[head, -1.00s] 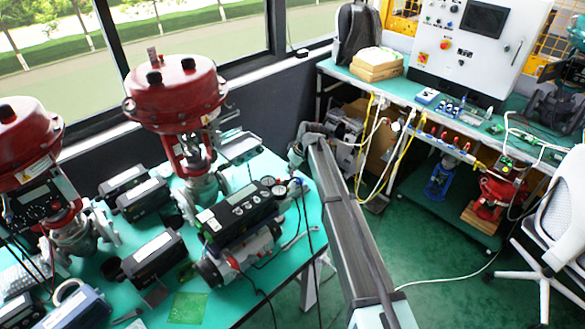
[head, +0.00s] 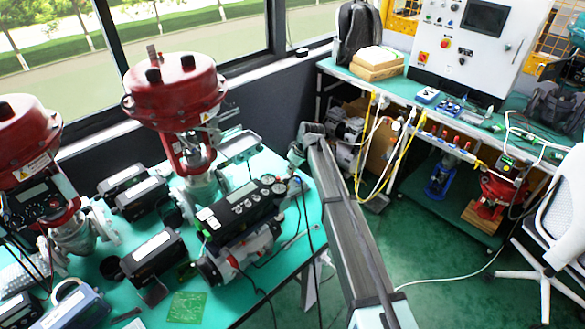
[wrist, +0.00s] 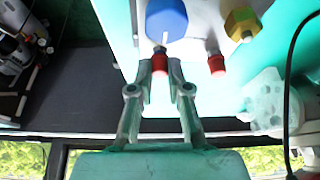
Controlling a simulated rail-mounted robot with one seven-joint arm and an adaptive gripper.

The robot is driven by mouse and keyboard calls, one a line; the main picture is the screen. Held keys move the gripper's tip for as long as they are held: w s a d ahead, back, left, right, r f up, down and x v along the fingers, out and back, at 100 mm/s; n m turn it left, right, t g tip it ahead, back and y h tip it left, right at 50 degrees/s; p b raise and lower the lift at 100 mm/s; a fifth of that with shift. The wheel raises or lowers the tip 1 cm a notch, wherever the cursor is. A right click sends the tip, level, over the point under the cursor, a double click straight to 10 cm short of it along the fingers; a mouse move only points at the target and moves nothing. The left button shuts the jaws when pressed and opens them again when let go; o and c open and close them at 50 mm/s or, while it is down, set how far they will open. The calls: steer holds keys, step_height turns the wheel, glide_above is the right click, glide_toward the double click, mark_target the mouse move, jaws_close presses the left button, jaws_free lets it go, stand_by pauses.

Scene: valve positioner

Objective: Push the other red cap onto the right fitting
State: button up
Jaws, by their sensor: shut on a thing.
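In the wrist view my gripper (wrist: 160,66) is shut on a red cap (wrist: 159,63), with a finger on each side of it. This cap is in front of the blue round part (wrist: 166,18); whether it sits fully on a fitting there is hidden. A second red cap (wrist: 216,64) is on a fitting to the right, apart from my fingers. The gripper and caps are too small to make out there.
A yellow hexagonal part (wrist: 240,22) is close to the second cap in the wrist view. A red-topped valve (head: 176,85) stands behind the positioner. Black boxes (head: 150,258) and a green circuit board (head: 187,307) lie on the table. Dark cables hang by the positioner's right end.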

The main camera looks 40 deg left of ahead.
steer(key=shift+f, duration=0.2)
steer(key=o, duration=0.7)
steer(key=shift+o, duration=0.2)
